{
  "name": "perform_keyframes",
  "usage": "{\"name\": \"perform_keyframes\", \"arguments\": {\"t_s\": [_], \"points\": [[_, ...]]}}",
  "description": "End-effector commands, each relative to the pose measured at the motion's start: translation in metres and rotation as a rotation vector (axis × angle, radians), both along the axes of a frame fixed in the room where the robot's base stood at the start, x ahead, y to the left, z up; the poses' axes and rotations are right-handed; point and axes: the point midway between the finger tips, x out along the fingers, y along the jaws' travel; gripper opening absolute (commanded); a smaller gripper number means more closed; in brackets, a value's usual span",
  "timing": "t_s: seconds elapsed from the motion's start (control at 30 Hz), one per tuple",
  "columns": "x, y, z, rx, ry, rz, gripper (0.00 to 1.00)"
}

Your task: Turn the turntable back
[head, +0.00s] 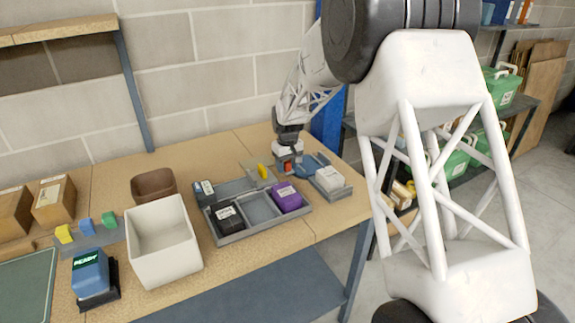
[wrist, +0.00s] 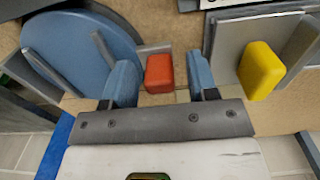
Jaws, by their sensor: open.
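The turntable (wrist: 65,55) is a blue disc at the upper left of the wrist view, with a thin grey upright strip on it. In the head view its blue edge (head: 309,166) shows to the right of my gripper. A red block (wrist: 159,74) is beside the disc, near a short grey bar; I cannot tell whether they are joined. It also shows small in the head view (head: 288,167). My gripper (wrist: 162,83) is open, its blue fingers on either side of the red block.
A yellow block (wrist: 260,70) stands by a grey plate right of my gripper. A grey tray (head: 233,239) holds a black box (head: 226,217) and a purple box (head: 286,197). A white box (head: 329,179) is right of the turntable. A white bin (head: 165,270) stands farther left.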

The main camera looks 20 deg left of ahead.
Motion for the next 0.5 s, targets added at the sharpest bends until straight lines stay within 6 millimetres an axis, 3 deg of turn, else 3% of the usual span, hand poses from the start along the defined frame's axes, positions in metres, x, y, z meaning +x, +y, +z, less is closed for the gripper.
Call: {"name": "perform_keyframes", "arguments": {"t_s": [0.1, 0.43, 0.5], "points": [[0.0000, 0.0000, 0.0002, 0.000, 0.000, 0.000, 0.52], [0.0000, 0.0000, 0.0004, 0.000, 0.000, 0.000, 0.01], [-0.0001, 0.0001, 0.0004, 0.000, 0.000, 0.000, 0.00]]}}
